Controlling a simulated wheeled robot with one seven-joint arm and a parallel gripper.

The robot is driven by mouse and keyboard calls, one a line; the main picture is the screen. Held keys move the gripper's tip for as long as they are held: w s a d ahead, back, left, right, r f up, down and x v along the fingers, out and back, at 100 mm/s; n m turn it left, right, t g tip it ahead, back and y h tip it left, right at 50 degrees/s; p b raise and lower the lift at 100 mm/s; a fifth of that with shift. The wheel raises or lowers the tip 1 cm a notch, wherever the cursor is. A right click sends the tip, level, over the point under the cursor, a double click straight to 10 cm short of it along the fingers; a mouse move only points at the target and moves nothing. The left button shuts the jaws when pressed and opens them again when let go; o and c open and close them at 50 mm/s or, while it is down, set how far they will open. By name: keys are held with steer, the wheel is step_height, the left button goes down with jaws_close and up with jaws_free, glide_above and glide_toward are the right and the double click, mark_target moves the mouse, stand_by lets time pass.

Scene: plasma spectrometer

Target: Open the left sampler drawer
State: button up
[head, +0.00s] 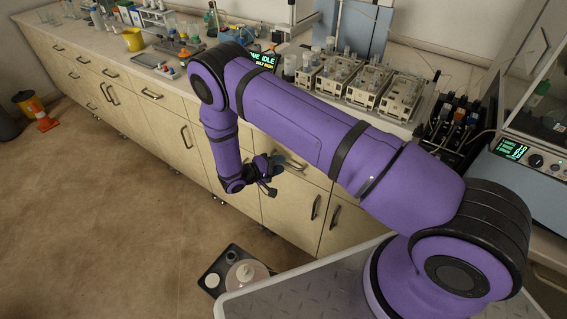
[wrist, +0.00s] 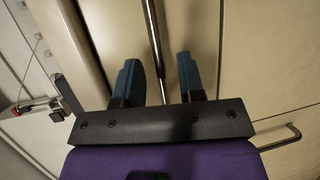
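My gripper (head: 268,174) is at the cabinet front below the sampler bench. In the wrist view its two teal fingers (wrist: 159,65) are spread apart, with a long metal bar handle (wrist: 153,38) running between them. There are visible gaps between the bar and both fingers. The pale drawer front (wrist: 206,35) lies behind the handle and shows no clear opening gap. In the head view the handle (head: 291,163) sticks out just right of my gripper, and the drawer front (head: 318,173) extends right of it. My gripper hides part of this drawer.
Sampler racks with vials (head: 341,74) stand on the bench above. Cupboard doors with upright handles (head: 316,207) are below the drawer. A dark tray with round items (head: 238,270) is low, near my base. Open floor (head: 110,210) lies to the left.

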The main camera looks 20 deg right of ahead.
steer(key=shift+x, duration=1.1)
jaws_close()
steer(key=s+a, duration=1)
steer(key=a, duration=0.4)
steer(key=s+a, duration=1)
steer(key=a, duration=0.4)
steer(key=shift+s+a, duration=0.15)
steer(key=shift+s, duration=0.15)
jaws_free()
steer(key=v, duration=1.1)
